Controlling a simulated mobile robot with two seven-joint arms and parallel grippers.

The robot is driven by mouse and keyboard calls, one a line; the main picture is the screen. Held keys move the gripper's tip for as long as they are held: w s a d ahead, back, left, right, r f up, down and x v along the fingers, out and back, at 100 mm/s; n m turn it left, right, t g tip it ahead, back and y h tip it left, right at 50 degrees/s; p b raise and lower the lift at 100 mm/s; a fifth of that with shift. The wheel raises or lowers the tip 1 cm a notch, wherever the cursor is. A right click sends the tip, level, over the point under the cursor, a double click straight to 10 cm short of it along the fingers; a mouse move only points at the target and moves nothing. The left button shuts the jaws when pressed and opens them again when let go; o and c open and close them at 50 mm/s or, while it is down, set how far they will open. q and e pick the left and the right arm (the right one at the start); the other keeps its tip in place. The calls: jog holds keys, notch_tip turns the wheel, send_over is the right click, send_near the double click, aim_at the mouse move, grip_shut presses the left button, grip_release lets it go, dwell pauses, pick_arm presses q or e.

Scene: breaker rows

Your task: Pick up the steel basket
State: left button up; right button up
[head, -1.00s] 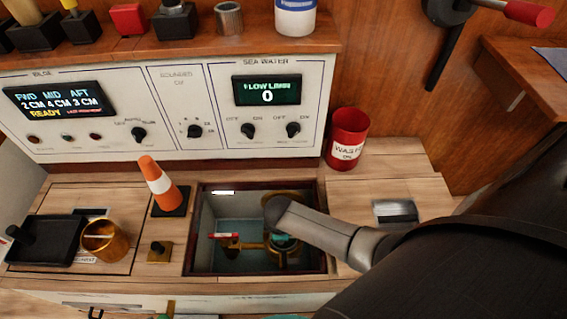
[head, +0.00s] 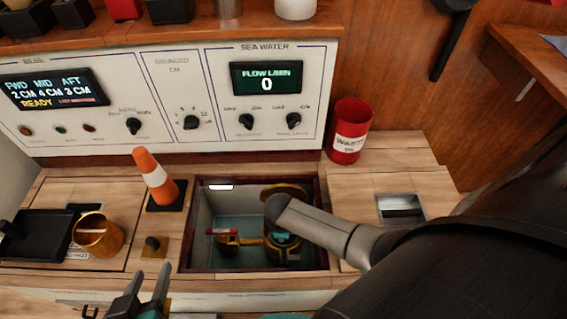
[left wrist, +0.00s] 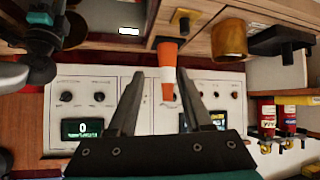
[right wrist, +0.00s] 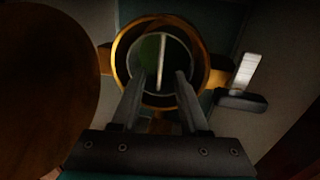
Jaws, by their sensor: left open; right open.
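A brass strainer housing (head: 283,246) with a round opening sits inside the square well in the counter. In the right wrist view its gold ring (right wrist: 122,62) surrounds a dark round interior crossed by a thin pale bar (right wrist: 162,55). This looks like the steel basket's handle, but the basket body is too dark to make out. My right gripper (right wrist: 160,74) is open, its fingertips over the opening on either side of the bar's lower part. My left gripper (head: 147,284) is open and empty in front of the counter.
An orange cone (head: 154,176), a brass cup (head: 98,235) and a black tray (head: 35,238) stand to the left. A red waste can (head: 349,130) stands behind right.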

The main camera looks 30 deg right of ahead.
jog(key=shift+w+f+b, duration=0.15)
jog(key=shift+f+b, duration=0.35)
jog(key=shift+f, duration=0.2)
pick_arm(q)
jog(key=shift+w+d+r+t+h, duration=0.2)
jog(key=shift+d+r+t+h, duration=0.15)
jog(key=shift+d+t, duration=0.35)
jog(key=shift+w+d+r+t+h, duration=0.2)
jog(key=shift+d+t+h, duration=0.15)
jog(key=shift+d+t, duration=0.3)
pick_arm(e)
jog(key=shift+f, duration=0.2)
grip_shut()
jog(key=shift+d, duration=0.1)
